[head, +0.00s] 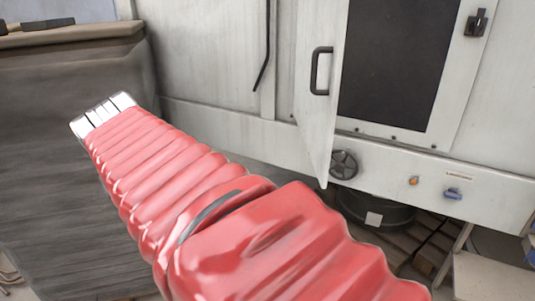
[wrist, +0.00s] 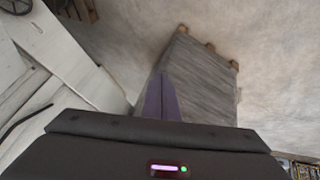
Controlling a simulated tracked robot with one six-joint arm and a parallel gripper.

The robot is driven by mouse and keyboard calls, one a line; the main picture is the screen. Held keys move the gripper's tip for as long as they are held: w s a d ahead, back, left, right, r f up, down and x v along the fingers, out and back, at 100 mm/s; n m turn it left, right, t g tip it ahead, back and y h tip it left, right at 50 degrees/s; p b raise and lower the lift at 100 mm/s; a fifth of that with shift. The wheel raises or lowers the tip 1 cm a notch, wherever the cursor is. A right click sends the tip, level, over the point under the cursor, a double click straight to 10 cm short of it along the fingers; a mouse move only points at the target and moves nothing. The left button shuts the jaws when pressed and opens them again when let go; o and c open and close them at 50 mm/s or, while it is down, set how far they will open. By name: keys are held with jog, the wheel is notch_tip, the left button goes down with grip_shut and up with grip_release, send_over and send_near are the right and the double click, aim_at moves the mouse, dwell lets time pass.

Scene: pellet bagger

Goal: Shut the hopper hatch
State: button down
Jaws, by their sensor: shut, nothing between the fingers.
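The hopper hatch (head: 315,125) is a white panel with a black bar handle (head: 321,71). In the head view it stands open, swung out at the left of the dark hopper opening (head: 400,65). In the wrist view my gripper (wrist: 162,98) shows purple fingers close together, shut and empty. They point towards a grey wrapped stack. I cannot tell the hatch for sure in the wrist view.
The grey wrapped stack (head: 65,110) stands left of the white machine (head: 215,60); it also shows in the wrist view (wrist: 200,75). A black latch (head: 476,22) sits right of the opening. A handwheel (head: 343,164) and knobs are below. A dark round container (head: 376,208) stands underneath.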

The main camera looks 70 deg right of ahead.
jog(key=s+d+r+m+g+h, duration=0.1)
jog(key=s+d+r+m+g, duration=0.2)
jog(key=d, duration=0.5)
jog(key=s+d+r+m+g+h, duration=0.1)
jog(key=s+d+r+m, duration=0.1)
jog(key=s+d+r, duration=0.5)
jog(key=s+d+f+m+g+y, duration=0.1)
jog(key=s+d+m+g, duration=0.1)
jog(key=s, duration=0.6)
jog(key=shift+s+d+m+g, duration=0.35)
jog(key=shift+m+g, duration=0.25)
jog(key=shift+m, duration=0.1)
jog(key=shift+f, duration=0.25)
send_near(318, 169)
jog(key=shift+x, duration=2.25)
jog(key=shift+w+d, duration=0.1)
jog(key=shift+w, duration=0.05)
